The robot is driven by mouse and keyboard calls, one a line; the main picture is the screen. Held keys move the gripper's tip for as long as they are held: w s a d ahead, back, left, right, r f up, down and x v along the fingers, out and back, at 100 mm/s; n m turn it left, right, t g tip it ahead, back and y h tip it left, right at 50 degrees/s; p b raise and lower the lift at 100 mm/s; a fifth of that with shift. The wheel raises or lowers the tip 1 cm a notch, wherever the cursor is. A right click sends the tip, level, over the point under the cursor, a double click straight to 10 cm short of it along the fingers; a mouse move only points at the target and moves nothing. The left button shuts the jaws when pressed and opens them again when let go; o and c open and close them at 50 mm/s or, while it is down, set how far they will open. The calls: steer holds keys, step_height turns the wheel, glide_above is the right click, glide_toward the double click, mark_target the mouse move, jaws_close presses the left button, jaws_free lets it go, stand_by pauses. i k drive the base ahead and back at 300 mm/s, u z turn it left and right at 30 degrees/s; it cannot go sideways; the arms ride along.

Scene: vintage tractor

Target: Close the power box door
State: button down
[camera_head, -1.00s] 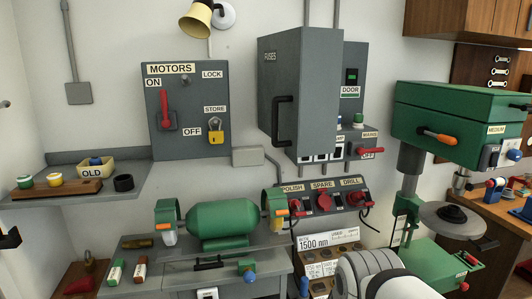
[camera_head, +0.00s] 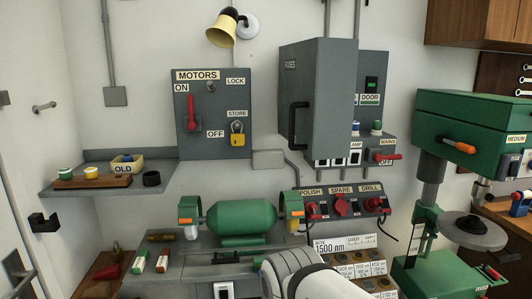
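The grey power box (camera_head: 372,68) hangs on the back wall, right of centre. Its grey door, marked FUSES (camera_head: 318,95), appears to stand open, swung out from the box towards me. A black bar handle (camera_head: 299,126) is on the door's left-hand face. The right part of the box shows a green-lit switch above a DOOR label (camera_head: 370,99). Part of the box interior is hidden behind the door. My white arm shows at the bottom centre, well below the door. My gripper is out of view.
A grey MOTORS panel (camera_head: 213,115) with a red lever and yellow padlock is left of the door. A green drill press (camera_head: 470,135) stands at right. A yellow lamp (camera_head: 221,32) hangs above.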

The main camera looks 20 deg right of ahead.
mark_target(318, 75)
steer(key=z, duration=0.05)
steer(key=i, duration=1)
steer(key=u, duration=0.05)
